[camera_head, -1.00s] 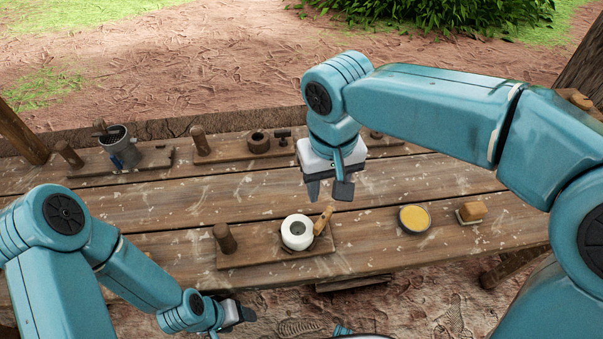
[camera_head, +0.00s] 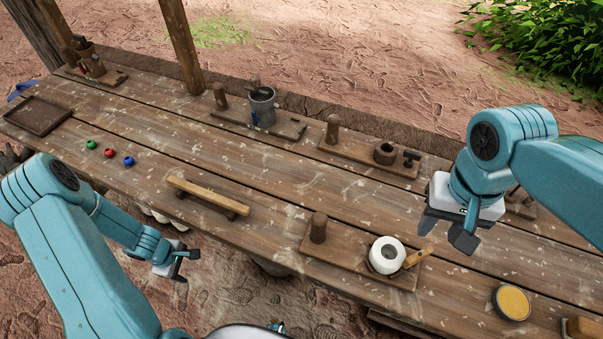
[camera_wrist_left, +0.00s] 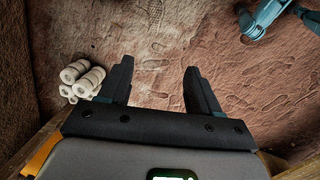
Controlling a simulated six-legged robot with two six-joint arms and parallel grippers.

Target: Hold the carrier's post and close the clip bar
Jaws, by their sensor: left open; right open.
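Several wooden boards with upright posts lie on the table; I cannot tell which is the carrier. The near board (camera_head: 345,262) has a post (camera_head: 318,228), a white round pot (camera_head: 386,255) and a small wooden piece (camera_head: 418,257) leaning beside it. A back board (camera_head: 232,117) bears a post (camera_head: 220,97), a metal bucket (camera_head: 262,108) and a dark bar (camera_head: 298,130). My left gripper (camera_head: 184,266) is open and empty, off the table's front edge; its spread fingers show in the left wrist view (camera_wrist_left: 157,85). My right gripper (camera_head: 443,236) is open and empty above the table.
Another back board (camera_head: 350,150) holds a post and dark cup. A wooden handle bar (camera_head: 207,196), red, green and blue balls (camera_head: 109,153), a tray (camera_head: 38,115) and a yellow-topped tin (camera_head: 513,302) are on the table. White cylinders (camera_wrist_left: 82,78) lie below.

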